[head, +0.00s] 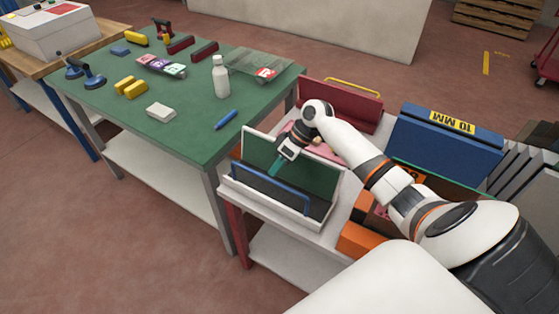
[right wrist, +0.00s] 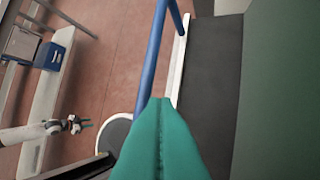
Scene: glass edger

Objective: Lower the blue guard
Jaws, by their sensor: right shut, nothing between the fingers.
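A blue tubular bar (head: 272,188), the blue guard as far as I can tell, runs along the front of a white tray (head: 226,184). A dark green panel (head: 315,172) stands upright behind it. In the right wrist view the bar (right wrist: 157,55) crosses the upper middle, beside the dark tray floor (right wrist: 213,80). My right gripper (head: 274,168) has teal fingers, shut and empty, pointing down between the bar and the green panel. In the wrist view its fingertips (right wrist: 162,102) appear close to the bar; contact cannot be told. My left gripper (right wrist: 82,124) shows small in that view.
A red panel with a yellow bar (head: 353,88) stands behind my right arm. A blue box marked 10 MM (head: 445,140) is to its right. The green table (head: 190,125) at left holds a white bottle (head: 220,78) and several tools. Floor is clear in front of the table.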

